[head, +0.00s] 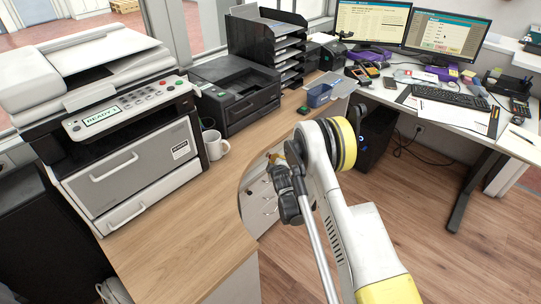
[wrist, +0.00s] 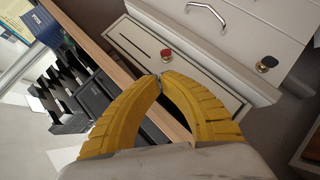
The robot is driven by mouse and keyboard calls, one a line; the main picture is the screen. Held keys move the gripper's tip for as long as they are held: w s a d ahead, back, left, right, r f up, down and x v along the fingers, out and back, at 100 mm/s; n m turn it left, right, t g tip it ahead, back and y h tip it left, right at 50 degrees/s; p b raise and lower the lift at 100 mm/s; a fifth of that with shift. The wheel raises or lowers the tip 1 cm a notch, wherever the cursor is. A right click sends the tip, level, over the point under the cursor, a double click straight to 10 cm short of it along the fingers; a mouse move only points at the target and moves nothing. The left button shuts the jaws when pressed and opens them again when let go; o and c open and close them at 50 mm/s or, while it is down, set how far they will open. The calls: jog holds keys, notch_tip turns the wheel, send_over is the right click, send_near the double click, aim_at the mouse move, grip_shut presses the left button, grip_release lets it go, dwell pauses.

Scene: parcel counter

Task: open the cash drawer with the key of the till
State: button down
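In the wrist view, a pale drawer front (wrist: 190,72) with a long dark slot lies tilted just beyond my fingertips; it looks like the cash drawer. A small red-topped piece (wrist: 167,54), perhaps the key of the till, stands out from it just past the tips. A dark-topped piece with a metal base (wrist: 266,63) sits on the pale front to the right. My gripper (wrist: 159,77) has its two yellow fingers together at the tips, with nothing clearly held. In the head view my arm mostly hides the gripper in front of the white drawer cabinet (head: 262,222).
A white desk with monitors (head: 447,35) stands at right. Open wooden floor (head: 440,250) lies before it.

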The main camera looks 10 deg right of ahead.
jog(key=b, duration=0.4)
send_near(269, 152)
jog(key=x, duration=0.5)
jog(key=shift+a+f, duration=0.1)
jog(key=shift+w+f, duration=0.1)
jog(key=shift+w, duration=0.35)
